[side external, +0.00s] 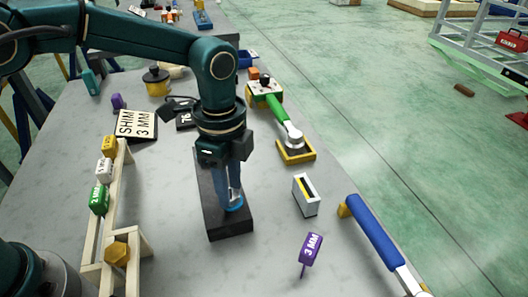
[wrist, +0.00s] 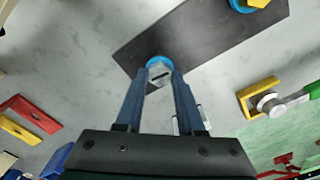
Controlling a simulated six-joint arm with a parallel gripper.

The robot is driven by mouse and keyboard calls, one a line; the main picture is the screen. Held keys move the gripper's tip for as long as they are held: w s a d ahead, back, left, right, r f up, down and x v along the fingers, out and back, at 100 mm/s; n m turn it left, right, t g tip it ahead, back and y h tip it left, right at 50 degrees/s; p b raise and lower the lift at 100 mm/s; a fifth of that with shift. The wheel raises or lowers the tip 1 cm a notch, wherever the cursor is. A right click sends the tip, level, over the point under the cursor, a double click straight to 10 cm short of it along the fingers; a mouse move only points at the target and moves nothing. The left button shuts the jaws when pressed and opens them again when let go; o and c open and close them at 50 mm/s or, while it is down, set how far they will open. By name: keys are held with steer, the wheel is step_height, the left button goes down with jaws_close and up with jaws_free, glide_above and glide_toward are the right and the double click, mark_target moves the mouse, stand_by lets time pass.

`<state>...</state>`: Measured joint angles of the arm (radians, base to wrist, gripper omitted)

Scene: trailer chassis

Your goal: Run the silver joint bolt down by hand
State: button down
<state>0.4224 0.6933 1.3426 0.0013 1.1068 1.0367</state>
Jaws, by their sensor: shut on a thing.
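The silver joint bolt (wrist: 160,74) shows in the wrist view as a pale head with a dark slot, ringed by a blue collar (wrist: 159,61) on a long black plate (wrist: 205,38). My gripper (wrist: 160,82) is shut on the bolt head, one blue finger on each side. In the side external view my gripper (side external: 233,204) points down at the near end of the black plate (side external: 230,229), and its fingers hide most of the bolt. How far the bolt is seated cannot be told.
A yellow bolt head (wrist: 257,2) sits farther along the plate in the wrist view. A wooden rack (side external: 92,245) with tagged pieces stands left. A green-handled tool (side external: 277,108), a white slotted box (side external: 306,195), a purple 3 MM tag (side external: 310,249) and a blue-handled tool (side external: 375,232) lie right.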

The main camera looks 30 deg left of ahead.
mark_target(231, 194)
steer(key=m, duration=0.5)
steer(key=shift+d+r, duration=0.1)
steer(key=shift+d, duration=0.05)
steer(key=shift+m, duration=2.5)
steer(key=c, duration=0.5)
jaws_free()
steer(key=shift+r, duration=2.55)
